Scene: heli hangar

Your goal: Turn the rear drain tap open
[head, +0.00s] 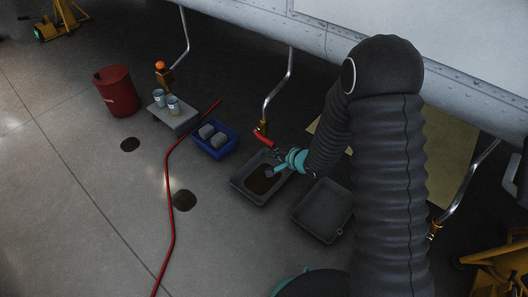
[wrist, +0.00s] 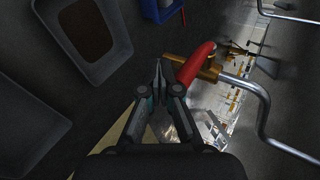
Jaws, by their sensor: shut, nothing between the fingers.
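A brass drain tap (wrist: 208,72) with a red lever (wrist: 196,64) sits on the end of a bent metal pipe (wrist: 262,105). In the wrist view the lever lies across the tap body. In the head view the red lever (head: 264,139) hangs below the middle pipe (head: 279,92), above the rear edge of a grey tray. My gripper (wrist: 158,70) is shut and empty, its tips just left of the lever with a small gap in the picture. In the head view my gripper (head: 275,161) is below and right of the lever. Whether it touches is unclear.
A grey tray (head: 240,186) with dark liquid lies under the tap; an empty grey tray (head: 322,212) lies right of it. A blue bin (head: 213,151), red bucket (head: 116,91) and red hose (head: 170,215) are left. Another pipe (head: 468,188) hangs at right. Floor at front left is mostly clear.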

